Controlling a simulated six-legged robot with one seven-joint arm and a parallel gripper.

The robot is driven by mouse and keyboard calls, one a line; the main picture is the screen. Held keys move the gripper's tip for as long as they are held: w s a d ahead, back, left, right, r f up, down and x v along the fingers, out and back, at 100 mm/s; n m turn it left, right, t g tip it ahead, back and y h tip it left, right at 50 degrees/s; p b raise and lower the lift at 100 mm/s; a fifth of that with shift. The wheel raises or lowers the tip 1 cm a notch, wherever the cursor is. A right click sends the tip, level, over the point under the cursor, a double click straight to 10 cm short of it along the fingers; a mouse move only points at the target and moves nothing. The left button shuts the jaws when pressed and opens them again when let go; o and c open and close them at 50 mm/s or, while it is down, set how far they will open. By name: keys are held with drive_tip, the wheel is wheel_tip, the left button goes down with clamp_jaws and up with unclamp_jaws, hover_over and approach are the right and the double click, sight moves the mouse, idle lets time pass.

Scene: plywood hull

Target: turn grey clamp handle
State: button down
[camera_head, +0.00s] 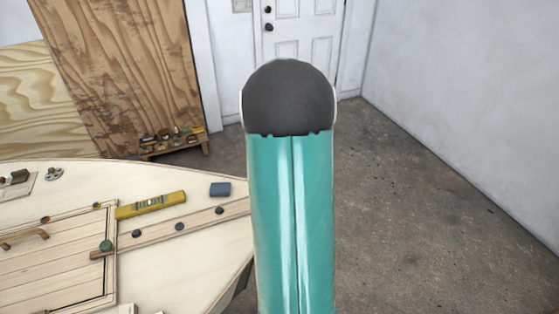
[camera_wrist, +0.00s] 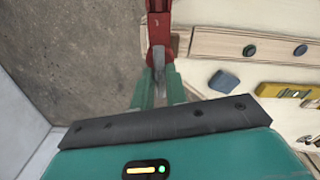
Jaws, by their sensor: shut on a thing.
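In the wrist view, a red clamp (camera_wrist: 158,27) sits at the top, by the edge of the pale plywood hull. Its grey handle (camera_wrist: 159,72) points down toward me, between the two green fingers of my gripper (camera_wrist: 157,84). The fingers are shut on the handle. The fingers and the dark bar at the gripper's base cover part of the view below the handle. In the head view, my teal arm fills the middle, and neither the clamp nor my gripper shows.
The plywood deck (camera_head: 190,267) carries a yellow level (camera_head: 151,204), a blue-grey block (camera_head: 220,189), a strip with dark knobs (camera_head: 179,227) and a hatch (camera_head: 60,265). A low bench (camera_head: 175,147) with small items stands behind. The concrete floor (camera_head: 430,210) at right is clear.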

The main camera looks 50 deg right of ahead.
drive_tip(key=shift+f, duration=0.1)
idle(0.4)
drive_tip(key=c, duration=1.3)
unclamp_jaws()
wheel_tip(320, 180, up, 14)
drive_tip(key=shift+s, duration=0.1)
drive_tip(key=shift+c, duration=0.2)
